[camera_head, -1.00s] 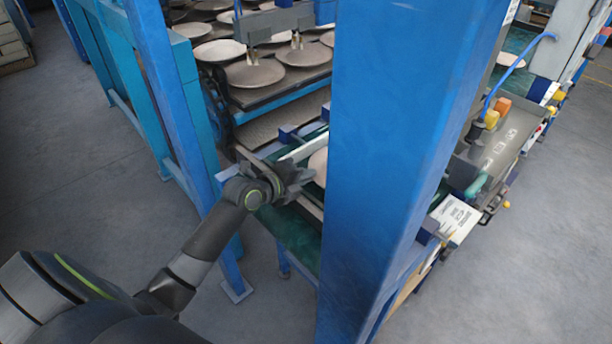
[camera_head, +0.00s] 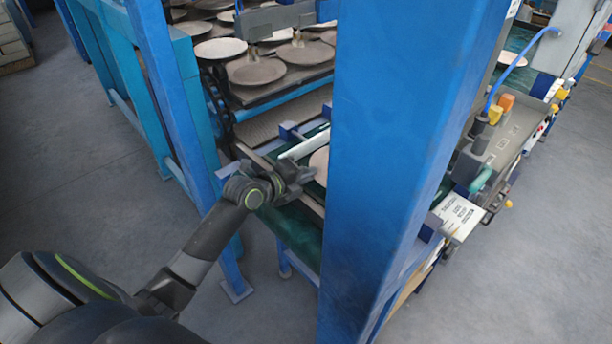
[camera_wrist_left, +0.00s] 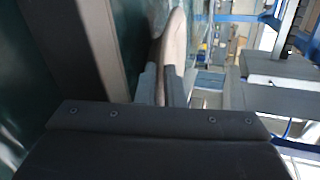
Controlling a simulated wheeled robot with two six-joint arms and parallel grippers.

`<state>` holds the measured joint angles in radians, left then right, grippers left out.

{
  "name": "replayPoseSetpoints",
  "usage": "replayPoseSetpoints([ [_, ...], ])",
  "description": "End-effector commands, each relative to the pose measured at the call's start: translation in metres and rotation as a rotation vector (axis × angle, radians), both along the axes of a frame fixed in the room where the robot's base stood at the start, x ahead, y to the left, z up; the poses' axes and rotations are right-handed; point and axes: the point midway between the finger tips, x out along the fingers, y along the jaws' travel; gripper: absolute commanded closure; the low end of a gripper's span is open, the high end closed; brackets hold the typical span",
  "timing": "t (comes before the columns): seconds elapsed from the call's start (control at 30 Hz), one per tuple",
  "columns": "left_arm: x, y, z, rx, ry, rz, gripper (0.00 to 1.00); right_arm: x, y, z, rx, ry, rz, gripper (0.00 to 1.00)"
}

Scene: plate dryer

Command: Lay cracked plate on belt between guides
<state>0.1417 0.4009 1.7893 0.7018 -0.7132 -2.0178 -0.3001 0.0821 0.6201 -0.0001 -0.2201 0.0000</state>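My left gripper (camera_head: 297,176) is over the belt area, left of the big blue post. In the left wrist view its fingers (camera_wrist_left: 163,88) are on either side of a pale beige plate (camera_wrist_left: 174,42), seen nearly edge-on, and appear shut on its rim. In the head view only a sliver of this plate (camera_head: 319,164) shows; the post hides the rest. No crack can be made out. The dark green belt (camera_head: 292,228) runs below the gripper. A white guide rail (camera_head: 305,146) lies beyond the gripper, and a beige rail (camera_head: 312,204) lies nearer. My right gripper is out of view.
The blue post (camera_head: 385,170) stands close to the plate's right side. Dryer racks with several plates (camera_head: 256,72) are behind. A grey bench (camera_head: 500,140) with a white label card (camera_head: 457,215) is at right.

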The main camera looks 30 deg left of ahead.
Motion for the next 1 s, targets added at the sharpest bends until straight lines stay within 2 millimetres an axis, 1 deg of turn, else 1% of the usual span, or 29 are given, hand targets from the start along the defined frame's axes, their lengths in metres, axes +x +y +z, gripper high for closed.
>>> replayPoseSetpoints([
  [0.03, -0.003, 0.001, -0.008, -0.003, 0.02, 0.002, 0.84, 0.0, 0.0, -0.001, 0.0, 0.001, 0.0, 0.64],
  [0.23, -0.003, 0.001, -0.01, -0.004, 0.026, 0.002, 0.84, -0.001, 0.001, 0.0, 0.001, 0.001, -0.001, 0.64],
  [0.37, -0.004, 0.001, -0.005, -0.005, 0.027, 0.003, 0.84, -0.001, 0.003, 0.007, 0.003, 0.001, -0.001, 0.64],
  [0.5, -0.004, 0.001, 0.007, -0.005, 0.028, 0.003, 0.84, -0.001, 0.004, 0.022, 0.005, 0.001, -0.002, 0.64],
  [0.57, -0.014, 0.006, 0.004, 0.0, 0.025, 0.003, 0.84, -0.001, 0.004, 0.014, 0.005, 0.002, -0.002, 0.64],
  [0.9, -0.073, 0.025, 0.032, 0.005, 0.017, 0.002, 0.84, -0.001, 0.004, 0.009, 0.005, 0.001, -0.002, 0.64],
  [1.0, -0.088, 0.029, 0.039, 0.003, 0.016, 0.0, 0.84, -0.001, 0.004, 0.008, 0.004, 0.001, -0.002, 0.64],
])
